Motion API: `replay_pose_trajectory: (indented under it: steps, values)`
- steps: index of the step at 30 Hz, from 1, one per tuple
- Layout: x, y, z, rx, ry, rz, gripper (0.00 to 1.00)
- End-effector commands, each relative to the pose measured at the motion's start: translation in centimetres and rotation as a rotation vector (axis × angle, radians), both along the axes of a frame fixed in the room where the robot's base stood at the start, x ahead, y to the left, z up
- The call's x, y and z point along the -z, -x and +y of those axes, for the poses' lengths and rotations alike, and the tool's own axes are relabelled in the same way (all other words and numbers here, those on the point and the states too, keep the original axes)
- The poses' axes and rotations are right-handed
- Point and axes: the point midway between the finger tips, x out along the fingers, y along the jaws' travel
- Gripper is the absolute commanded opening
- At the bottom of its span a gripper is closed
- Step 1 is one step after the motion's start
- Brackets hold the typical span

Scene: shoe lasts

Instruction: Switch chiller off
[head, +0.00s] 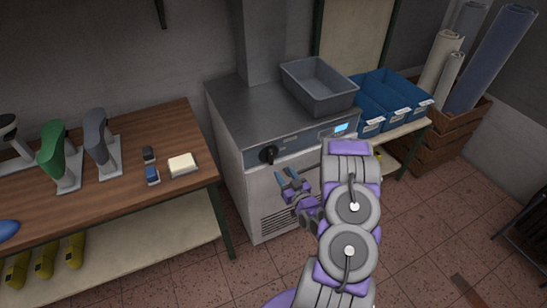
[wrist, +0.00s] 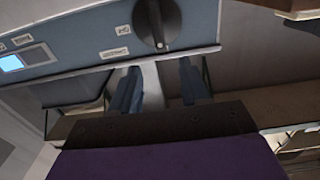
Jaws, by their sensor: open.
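The chiller (head: 262,175) is a steel cabinet with a blue-grey control panel along its front top edge. A black rotary knob (head: 268,154) sits at the panel's left end, and a lit display (head: 341,128) is near its right end. In the wrist view the knob (wrist: 157,25) is at the top, its ridge close to upright in that picture, with the lit display (wrist: 12,63) at the left. My gripper (head: 286,176) is in front of the chiller, just below the knob, open and empty. Its two blue fingers (wrist: 159,85) point toward the panel, apart from the knob.
A grey bin (head: 318,88) stands on the chiller top. Blue bins (head: 385,105) are on a shelf to the right. A wooden bench (head: 110,165) with shoe lasts stands at left. Rolls (head: 490,60) stand in a wooden crate at far right.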

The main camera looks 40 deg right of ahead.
Motion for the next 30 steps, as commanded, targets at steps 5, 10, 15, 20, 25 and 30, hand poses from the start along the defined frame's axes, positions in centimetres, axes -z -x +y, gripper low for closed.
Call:
replay_pose_trajectory:
  steps: [5,10,15,20,25,30]
  values:
    - [0.2,-3.4,-1.0,-0.004,0.001,-0.003,0.46]
    - [0.4,-6.5,-2.2,-0.002,-0.003,-0.003,0.46]
    - [0.4,-9.0,-2.6,-0.003,-0.005,-0.001,0.46]
    - [0.1,-10.2,-2.7,0.000,-0.001,-0.001,0.46]
    - [0.0,-10.6,-2.8,0.000,-0.001,-0.001,0.46]
    - [0.2,-10.5,-3.1,0.001,-0.005,0.000,0.46]
